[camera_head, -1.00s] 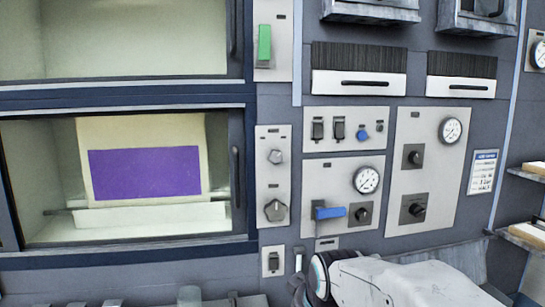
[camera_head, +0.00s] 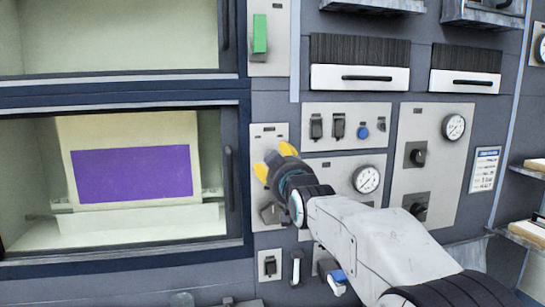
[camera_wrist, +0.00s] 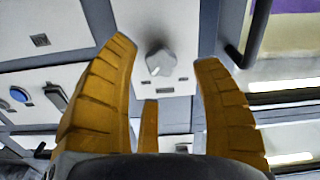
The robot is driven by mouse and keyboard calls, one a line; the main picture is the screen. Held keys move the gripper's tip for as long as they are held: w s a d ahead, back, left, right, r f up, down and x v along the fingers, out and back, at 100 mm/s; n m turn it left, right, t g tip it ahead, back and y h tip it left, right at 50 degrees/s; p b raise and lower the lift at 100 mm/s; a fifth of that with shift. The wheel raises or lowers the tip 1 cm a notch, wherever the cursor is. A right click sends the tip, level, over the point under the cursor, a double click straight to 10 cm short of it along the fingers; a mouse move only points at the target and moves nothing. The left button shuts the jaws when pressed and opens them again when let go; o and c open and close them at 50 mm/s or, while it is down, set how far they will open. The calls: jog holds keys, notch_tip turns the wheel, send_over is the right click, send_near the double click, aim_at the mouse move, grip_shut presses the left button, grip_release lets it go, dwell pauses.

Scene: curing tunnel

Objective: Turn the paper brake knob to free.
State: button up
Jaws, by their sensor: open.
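My gripper (camera_head: 274,161) has yellow fingers and is open in front of the narrow grey panel right of the lower window. In the wrist view my gripper (camera_wrist: 165,54) has its fingers spread, with a grey knob (camera_wrist: 158,62) between them in the picture. It appears to be that panel's upper knob; in the head view the fingertips largely cover it. The fingers look apart from it. A second grey knob (camera_head: 269,213) lies lower on the same panel, partly hidden by my gripper. No label is legible, so I cannot tell which knob is the paper brake.
A dark vertical door handle (camera_head: 229,178) stands close left of the panel. A green switch (camera_head: 260,34) is above. A gauge (camera_head: 367,179) and black knobs (camera_head: 418,157) are to the right. A small switch (camera_head: 269,263) is below.

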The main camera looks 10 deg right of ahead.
jog(key=shift+w+p, duration=0.75)
jog(key=shift+w, duration=1.55)
jog(key=shift+c, duration=0.2)
jog(key=shift+f, duration=0.2)
jog(key=c, duration=1.2)
